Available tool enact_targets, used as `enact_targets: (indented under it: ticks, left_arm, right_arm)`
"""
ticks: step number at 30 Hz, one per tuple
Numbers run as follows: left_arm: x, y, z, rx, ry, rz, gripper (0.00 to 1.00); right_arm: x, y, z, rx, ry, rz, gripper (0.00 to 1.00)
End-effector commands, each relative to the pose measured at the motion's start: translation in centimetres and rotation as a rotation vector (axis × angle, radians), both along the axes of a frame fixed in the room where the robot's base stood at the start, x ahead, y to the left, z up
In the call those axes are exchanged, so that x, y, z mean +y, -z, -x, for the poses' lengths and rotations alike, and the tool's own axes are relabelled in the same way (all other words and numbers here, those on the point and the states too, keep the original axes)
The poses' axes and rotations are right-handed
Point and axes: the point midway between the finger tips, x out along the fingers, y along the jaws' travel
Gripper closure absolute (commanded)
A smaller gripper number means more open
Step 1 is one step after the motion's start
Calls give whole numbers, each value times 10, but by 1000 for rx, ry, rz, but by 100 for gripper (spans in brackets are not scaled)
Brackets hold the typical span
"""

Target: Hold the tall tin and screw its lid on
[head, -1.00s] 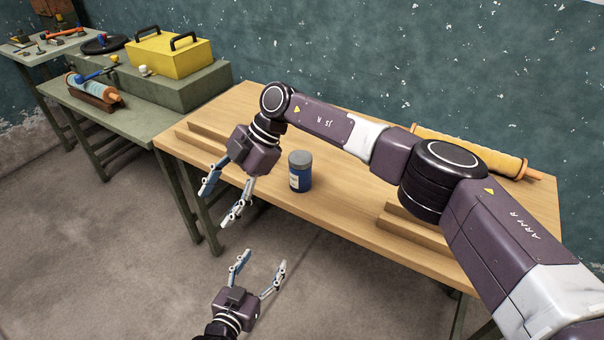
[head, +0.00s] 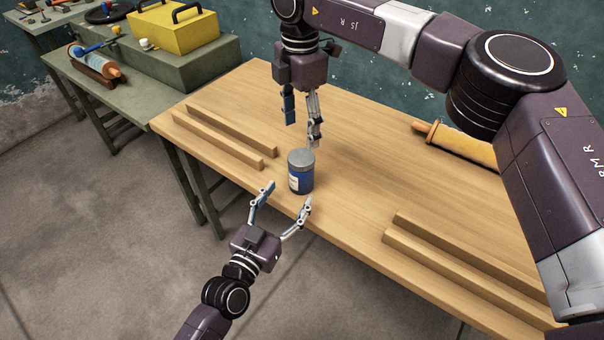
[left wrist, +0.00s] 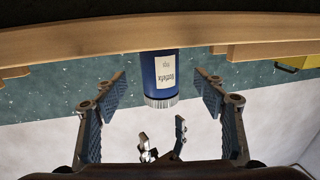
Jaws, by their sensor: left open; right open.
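The tall blue tin (head: 302,181) with a pale label stands upright near the front edge of the wooden table. Its grey lid (head: 300,157) sits on top; I cannot tell how tightly. My left gripper (head: 286,194) is open at the table's front edge, its fingers pointing at the tin. In the left wrist view, which is upside down, the tin (left wrist: 163,72) shows between and beyond the open fingers, with the ridged lid (left wrist: 161,102) lowermost. My right gripper (head: 303,133) is open, pointing down, just above and behind the lid. Neither gripper holds anything.
Wooden strips lie on the table (head: 350,135) at left (head: 225,140) and front right (head: 455,260). A yellow roll (head: 464,145) with wooden handles lies at the back right. A green bench (head: 130,95) with a yellow toolbox (head: 172,40) stands at left. Table around the tin is clear.

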Motion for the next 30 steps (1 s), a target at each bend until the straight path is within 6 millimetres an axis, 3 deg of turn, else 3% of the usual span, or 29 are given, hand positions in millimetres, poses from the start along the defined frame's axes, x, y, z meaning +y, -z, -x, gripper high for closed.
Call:
enact_targets:
  ticks: [16, 30]
  left_arm:
    - [-29, 0, -62, 0, -1, 0, 36]
    - [-33, 0, -70, 0, -1, 0, 38]
  right_arm:
    - [0, 0, 0, 1, 0, -2, 40]
    - [0, 0, 0, 1, 0, -2, 40]
